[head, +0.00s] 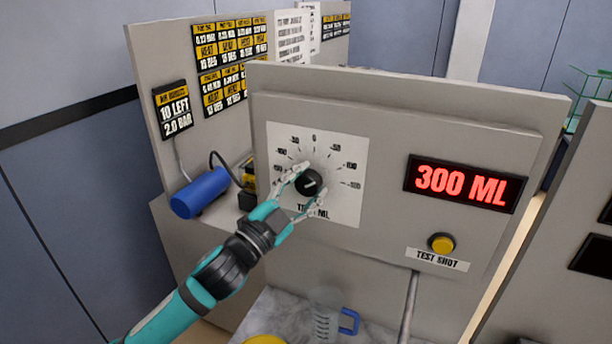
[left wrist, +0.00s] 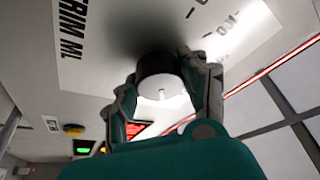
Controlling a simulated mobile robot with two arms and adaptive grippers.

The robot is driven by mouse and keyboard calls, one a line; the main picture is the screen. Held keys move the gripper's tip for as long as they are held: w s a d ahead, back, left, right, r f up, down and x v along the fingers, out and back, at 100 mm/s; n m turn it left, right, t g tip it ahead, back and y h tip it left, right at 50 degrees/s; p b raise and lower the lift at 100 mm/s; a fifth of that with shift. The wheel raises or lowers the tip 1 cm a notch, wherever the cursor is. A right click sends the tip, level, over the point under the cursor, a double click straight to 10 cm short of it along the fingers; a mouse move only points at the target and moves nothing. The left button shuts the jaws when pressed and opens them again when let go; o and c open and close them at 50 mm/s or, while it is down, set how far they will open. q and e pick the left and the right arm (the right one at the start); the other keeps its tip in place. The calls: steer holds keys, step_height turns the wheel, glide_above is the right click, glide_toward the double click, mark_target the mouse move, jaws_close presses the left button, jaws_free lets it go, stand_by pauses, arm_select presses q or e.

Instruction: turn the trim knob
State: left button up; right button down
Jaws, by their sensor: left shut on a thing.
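The trim knob (head: 309,182) is a black round knob on a white dial plate (head: 345,205) marked in ML, on the front of the grey panel. My left gripper (head: 306,185) has its fingers on both sides of the knob and is shut on it. In the left wrist view the knob (left wrist: 160,78) sits between the two fingers, with a small light mark on its face. The exact dial setting is hard to read. My right gripper is not in view.
A red display (head: 462,184) reads 300 ML. A yellow TEST SHOT button (head: 441,243) sits below it. A clear jug with a blue handle (head: 348,321) stands under the panel. A blue cylinder (head: 200,193) lies at the left. Boards with labels (head: 176,110) stand behind.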

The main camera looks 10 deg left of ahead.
arm_select(q)
steer(key=shift+m+g+p, duration=0.3)
steer(key=shift+m+p, duration=0.05)
steer(key=shift+m, duration=0.35)
steer(key=o, duration=1.2)
steer(key=v, duration=1.2)
steer(key=shift+a+f, duration=0.1)
steer(key=shift+f, duration=0.05)
